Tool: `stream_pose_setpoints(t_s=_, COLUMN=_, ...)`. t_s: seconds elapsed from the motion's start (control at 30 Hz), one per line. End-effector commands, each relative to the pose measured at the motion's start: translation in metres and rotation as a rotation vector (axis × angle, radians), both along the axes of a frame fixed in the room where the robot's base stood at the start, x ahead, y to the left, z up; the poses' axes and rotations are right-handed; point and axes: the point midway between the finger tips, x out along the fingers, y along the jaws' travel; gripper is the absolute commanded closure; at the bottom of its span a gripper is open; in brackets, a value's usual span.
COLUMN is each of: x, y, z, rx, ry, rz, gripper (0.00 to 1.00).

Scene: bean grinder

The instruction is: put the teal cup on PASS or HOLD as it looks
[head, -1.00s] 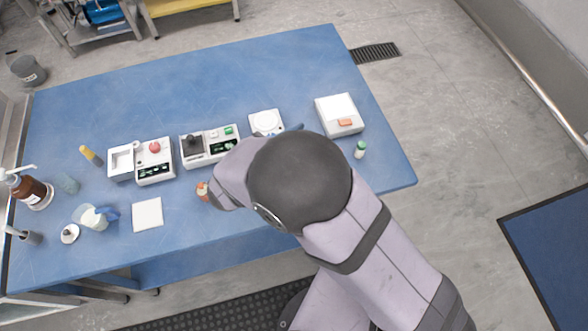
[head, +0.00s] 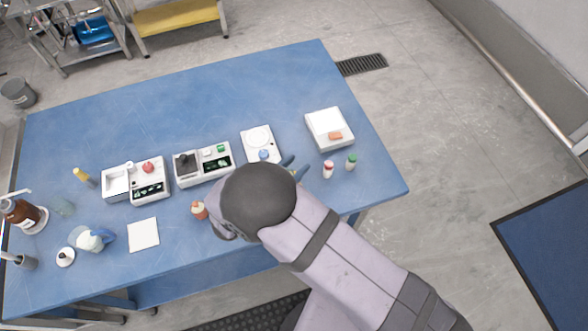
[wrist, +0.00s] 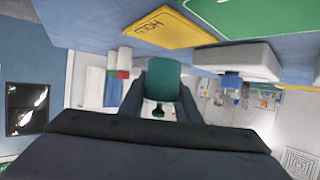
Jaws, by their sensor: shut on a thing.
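The teal cup (wrist: 163,79) is between the two fingers of my gripper (wrist: 162,92) in the wrist view, and the gripper is shut on it. A yellow pad marked HOLD (wrist: 160,29) lies beyond the cup, toward the top of the wrist view. A green pad (wrist: 228,14) is partly in frame to its right; no word is readable on it. In the head view my arm hides the cup and most of the gripper; only dark blue finger parts show (head: 294,167).
A white scale-like device (head: 259,141) and a white box with an orange piece (head: 329,121) stand behind. A red-capped bottle (head: 328,170) and green-capped bottle (head: 351,163) stand right of my gripper. An orange-topped bottle (head: 199,211) is left. The far blue table (head: 200,105) is clear.

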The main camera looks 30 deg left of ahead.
Motion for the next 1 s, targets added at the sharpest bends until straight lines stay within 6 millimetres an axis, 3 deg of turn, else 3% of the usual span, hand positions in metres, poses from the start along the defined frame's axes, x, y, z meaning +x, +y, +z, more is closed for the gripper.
stream_pose_setpoints(t_s=0.2, x=0.000, y=0.000, z=-0.020, rx=-0.001, ry=0.000, rz=-0.001, gripper=1.00)
stream_pose_setpoints(t_s=0.67, x=0.000, y=0.000, z=-0.027, rx=0.000, ry=0.000, rz=0.000, gripper=1.00)
stream_pose_setpoints(t_s=0.7, x=0.000, y=0.000, z=-0.027, rx=0.000, ry=0.000, rz=0.000, gripper=0.68)
stream_pose_setpoints(t_s=0.73, x=0.000, y=0.000, z=-0.027, rx=0.000, ry=0.000, rz=0.000, gripper=0.62)
stream_pose_setpoints(t_s=1.0, x=0.000, y=0.000, z=-0.026, rx=0.000, ry=0.000, rz=0.000, gripper=0.62)
